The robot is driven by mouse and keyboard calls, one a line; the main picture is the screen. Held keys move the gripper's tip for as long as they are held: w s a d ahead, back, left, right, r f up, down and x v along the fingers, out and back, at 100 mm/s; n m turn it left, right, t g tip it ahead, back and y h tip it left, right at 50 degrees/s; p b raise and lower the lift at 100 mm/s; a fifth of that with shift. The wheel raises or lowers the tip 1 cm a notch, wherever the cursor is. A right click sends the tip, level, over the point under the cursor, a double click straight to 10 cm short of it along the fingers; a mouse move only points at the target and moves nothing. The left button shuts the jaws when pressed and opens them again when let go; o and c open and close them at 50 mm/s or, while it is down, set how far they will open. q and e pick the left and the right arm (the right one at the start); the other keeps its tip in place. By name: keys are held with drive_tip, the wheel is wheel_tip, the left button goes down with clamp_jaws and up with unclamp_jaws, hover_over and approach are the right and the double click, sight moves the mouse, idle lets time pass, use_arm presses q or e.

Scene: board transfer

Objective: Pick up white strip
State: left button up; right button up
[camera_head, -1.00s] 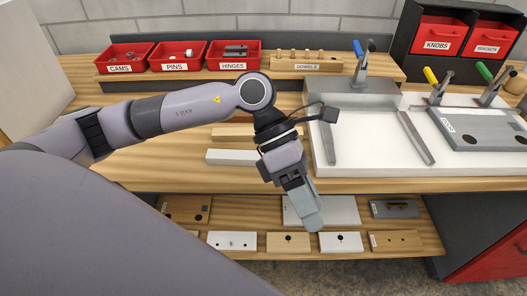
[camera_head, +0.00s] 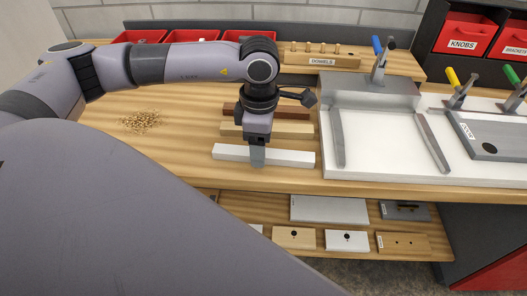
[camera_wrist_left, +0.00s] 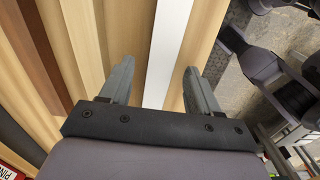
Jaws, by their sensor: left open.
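The white strip (camera_head: 292,158) lies on the wooden bench near its front edge, running left to right. My left gripper (camera_head: 257,158) points down at the middle of the strip and hides a small part of it. In the left wrist view the white strip (camera_wrist_left: 168,50) runs between the two open fingers of the left gripper (camera_wrist_left: 158,70), with a gap on each side. The fingers are not closed on it. I cannot tell how high the fingertips are above the bench. My right gripper is not in view.
A tan strip (camera_head: 292,129) and a dark brown strip (camera_head: 290,115) lie behind the white one. A white board with a clamp block (camera_head: 370,92) stands to the right. Wood pellets (camera_head: 140,121) lie to the left. A lower shelf (camera_head: 275,211) holds several plates.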

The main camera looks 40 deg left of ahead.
use_arm(q)
drive_tip(key=shift+f, duration=0.45)
drive_tip(key=shift+c, duration=0.3)
clamp_jaws()
drive_tip(key=shift+r, duration=0.1)
